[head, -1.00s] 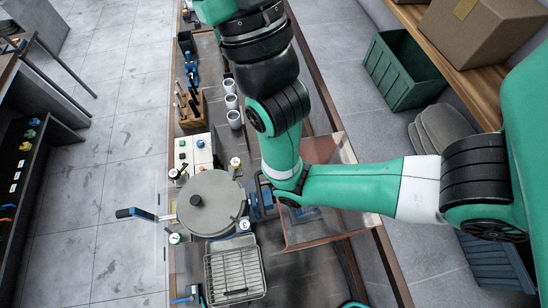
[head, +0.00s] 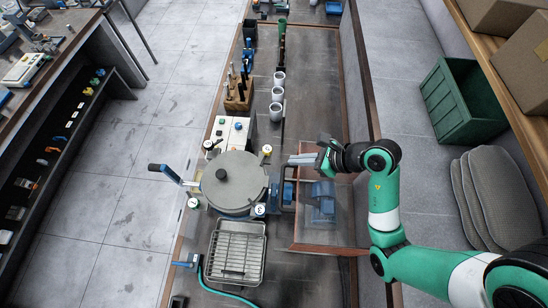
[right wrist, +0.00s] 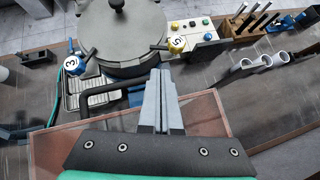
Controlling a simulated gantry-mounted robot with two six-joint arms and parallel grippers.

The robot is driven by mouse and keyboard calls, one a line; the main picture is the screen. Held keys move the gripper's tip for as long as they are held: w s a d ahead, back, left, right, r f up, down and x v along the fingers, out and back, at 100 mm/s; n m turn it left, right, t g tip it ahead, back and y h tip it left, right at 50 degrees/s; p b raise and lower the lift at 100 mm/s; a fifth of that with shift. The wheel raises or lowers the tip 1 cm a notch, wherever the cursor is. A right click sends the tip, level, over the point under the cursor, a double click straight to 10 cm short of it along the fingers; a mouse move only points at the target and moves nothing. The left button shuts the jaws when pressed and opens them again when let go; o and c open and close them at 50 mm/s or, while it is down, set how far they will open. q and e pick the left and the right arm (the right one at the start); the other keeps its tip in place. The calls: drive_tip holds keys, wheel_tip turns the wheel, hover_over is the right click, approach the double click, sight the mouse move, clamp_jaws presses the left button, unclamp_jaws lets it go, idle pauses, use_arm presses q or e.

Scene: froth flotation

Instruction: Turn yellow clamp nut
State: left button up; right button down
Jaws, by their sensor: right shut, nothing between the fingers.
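The yellow clamp nut (head: 266,150) has a white numbered top and sits at the upper right rim of the round grey lidded vessel (head: 233,182). In the right wrist view the yellow nut (right wrist: 177,44) stands just beyond and slightly right of my fingertips. My right gripper (head: 291,159) is to the right of the nut, apart from it, with its fingers pointing left. Its fingers are shut together and empty, and also show in the right wrist view (right wrist: 161,72). A blue clamp nut marked 3 (head: 259,209) sits at the lower right rim. My left gripper is not in view.
A clear-walled box with reddish edges (head: 310,248) stands below my right gripper, with a black handle bar (right wrist: 110,89) near the vessel. A wire rack tray (head: 237,252), white control box (head: 230,133) and white cups (head: 276,94) are nearby. The bench's upper right is clear.

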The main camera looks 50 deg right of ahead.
sight(265, 155)
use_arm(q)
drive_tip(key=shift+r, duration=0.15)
use_arm(e)
drive_tip(key=x, duration=1)
drive_tip(key=shift+f, duration=0.15)
drive_tip(key=shift+d, duration=0.1)
